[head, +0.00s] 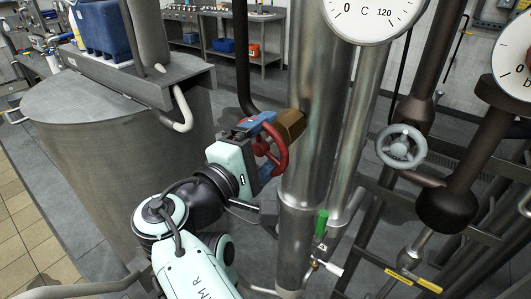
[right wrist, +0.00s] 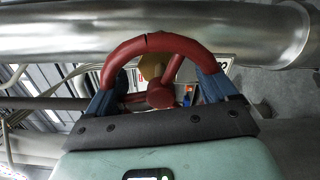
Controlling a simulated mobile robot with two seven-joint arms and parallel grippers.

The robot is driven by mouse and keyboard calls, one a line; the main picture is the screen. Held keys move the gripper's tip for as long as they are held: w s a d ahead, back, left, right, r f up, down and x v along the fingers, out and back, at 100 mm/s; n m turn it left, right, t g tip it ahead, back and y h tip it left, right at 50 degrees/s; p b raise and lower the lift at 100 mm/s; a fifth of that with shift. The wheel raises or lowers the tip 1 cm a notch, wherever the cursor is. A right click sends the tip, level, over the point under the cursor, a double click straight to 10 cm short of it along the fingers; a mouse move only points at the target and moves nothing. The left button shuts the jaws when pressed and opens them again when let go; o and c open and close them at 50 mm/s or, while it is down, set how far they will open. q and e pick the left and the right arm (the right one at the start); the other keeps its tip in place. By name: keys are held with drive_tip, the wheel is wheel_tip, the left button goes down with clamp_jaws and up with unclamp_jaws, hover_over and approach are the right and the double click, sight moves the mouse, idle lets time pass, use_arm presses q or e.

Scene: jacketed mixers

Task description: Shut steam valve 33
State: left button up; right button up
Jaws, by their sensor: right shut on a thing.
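A red handwheel (head: 281,150) is on a valve with a brass-coloured body (head: 291,124) on the thick steel pipe in the middle of the head view. My right gripper (head: 264,130), with blue fingers, is shut on the red wheel. In the right wrist view the wheel's rim (right wrist: 150,44) arches between the two fingers of the gripper (right wrist: 158,90), with its hub in the middle. A white label behind the wheel is mostly hidden, and I cannot read its number. My left gripper is not in view.
A grey handwheel (head: 401,147) is on dark pipework to the right. A green-handled valve (head: 321,223) is low on the steel pipe. A dial gauge (head: 372,12) hangs above. A large grey tank (head: 110,150) stands left of my arm.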

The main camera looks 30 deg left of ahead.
drive_tip(key=shift+w+d+m+b, duration=0.1)
drive_tip(key=shift+m+b, duration=0.5)
drive_tip(key=shift+m, duration=0.5)
drive_tip(key=shift+r, duration=0.1)
drive_tip(key=o, duration=0.8)
drive_tip(key=shift+o, duration=0.2)
drive_tip(key=shift+w, duration=0.15)
